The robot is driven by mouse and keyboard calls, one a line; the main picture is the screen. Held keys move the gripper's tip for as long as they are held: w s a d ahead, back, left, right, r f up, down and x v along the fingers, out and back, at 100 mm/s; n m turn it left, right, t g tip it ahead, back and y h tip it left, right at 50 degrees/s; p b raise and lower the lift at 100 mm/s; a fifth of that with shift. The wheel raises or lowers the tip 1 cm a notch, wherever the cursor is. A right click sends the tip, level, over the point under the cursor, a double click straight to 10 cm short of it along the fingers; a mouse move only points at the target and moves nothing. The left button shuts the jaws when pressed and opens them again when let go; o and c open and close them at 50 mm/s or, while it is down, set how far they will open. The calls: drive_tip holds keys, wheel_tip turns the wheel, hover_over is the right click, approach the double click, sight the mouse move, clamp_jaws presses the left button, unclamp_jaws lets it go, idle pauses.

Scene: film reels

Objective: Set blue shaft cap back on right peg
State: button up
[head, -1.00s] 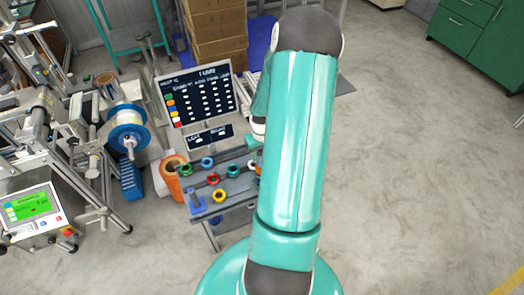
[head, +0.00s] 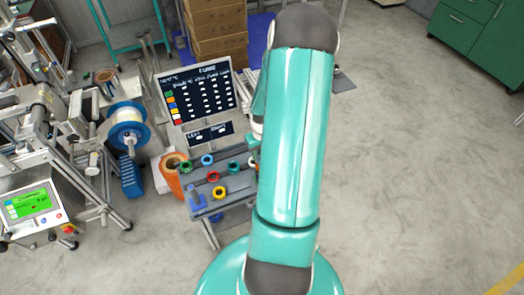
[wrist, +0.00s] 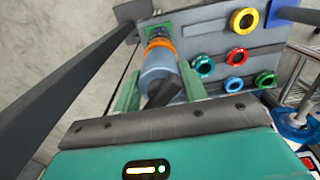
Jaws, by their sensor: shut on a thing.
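In the wrist view my gripper (wrist: 158,84) has its two green fingers shut on the blue shaft cap (wrist: 158,62), a pale blue cylinder. The cap's far end is in line with the right peg's stack of rings, where an orange ring (wrist: 160,44) and a green one (wrist: 157,29) show. The cap looks close to or touching the stack; I cannot tell how far it sits on the peg. The peg itself is hidden. In the head view my own arm hides the gripper, the cap and the right peg. Another blue cap (head: 197,202) stands on the left peg.
Several loose rings lie on the grey bench, including a red one (head: 213,176), a yellow one (head: 219,192) and a blue one (head: 207,160). A dark sign board (head: 199,90) stands behind the bench. An orange roll (head: 172,180) stands at its left.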

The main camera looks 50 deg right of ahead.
drive_tip(key=shift+f, duration=0.5)
idle(0.3)
drive_tip(key=o, duration=1.2)
wheel_tip(320, 180, up, 14)
drive_tip(key=shift+f, duration=0.1)
idle(0.4)
